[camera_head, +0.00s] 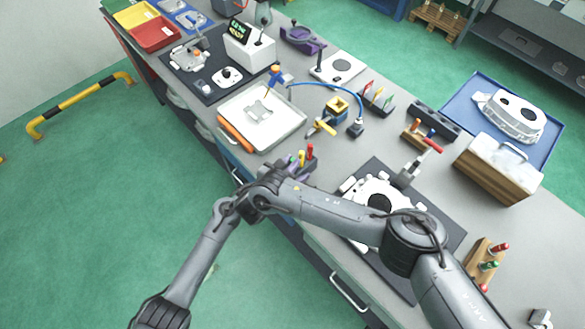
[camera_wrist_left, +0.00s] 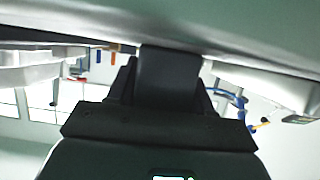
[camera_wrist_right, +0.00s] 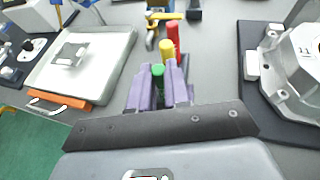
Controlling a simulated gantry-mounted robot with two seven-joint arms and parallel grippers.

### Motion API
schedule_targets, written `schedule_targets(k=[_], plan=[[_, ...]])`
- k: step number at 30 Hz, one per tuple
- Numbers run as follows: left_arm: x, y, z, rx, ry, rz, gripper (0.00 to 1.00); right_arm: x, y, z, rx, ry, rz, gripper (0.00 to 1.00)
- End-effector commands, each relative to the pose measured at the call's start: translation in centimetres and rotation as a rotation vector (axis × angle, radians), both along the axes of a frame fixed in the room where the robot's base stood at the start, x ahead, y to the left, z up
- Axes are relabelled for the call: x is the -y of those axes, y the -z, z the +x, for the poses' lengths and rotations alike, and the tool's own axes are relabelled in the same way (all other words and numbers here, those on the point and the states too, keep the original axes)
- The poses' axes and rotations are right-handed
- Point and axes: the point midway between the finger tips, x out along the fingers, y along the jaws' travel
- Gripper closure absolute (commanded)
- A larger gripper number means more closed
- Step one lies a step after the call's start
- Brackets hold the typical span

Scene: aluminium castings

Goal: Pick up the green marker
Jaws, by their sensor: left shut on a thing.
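In the head view the green marker (camera_head: 290,159) is small, just beyond my arms. My left gripper (camera_wrist_left: 168,72) is shut below a broad grey surface in the left wrist view. What it grips cannot be identified, and its fingertips are hidden in the head view.
A white tray (camera_head: 290,136) lies left of the holder, and a casting (camera_head: 360,193) on a dark mat lies right of it. A yellow tool (camera_head: 322,127) lies behind. My two arms meet closely at the bench's front edge.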

Motion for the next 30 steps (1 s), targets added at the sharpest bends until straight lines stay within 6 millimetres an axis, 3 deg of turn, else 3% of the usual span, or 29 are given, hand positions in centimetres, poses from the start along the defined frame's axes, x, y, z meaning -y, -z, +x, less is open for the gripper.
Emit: schedule_targets(k=[16, 30], plan=[[0.0, 0.1, 0.0, -0.001, 0.000, 0.001, 0.82, 0.0, -0.6, 0.0, 0.000, 0.000, 0.001, 1.00], [0.0, 0.1, 0.0, -0.001, 0.000, 0.001, 0.82, 0.0, -7.8, 0.0, 0.000, 0.000, 0.003, 1.00]])
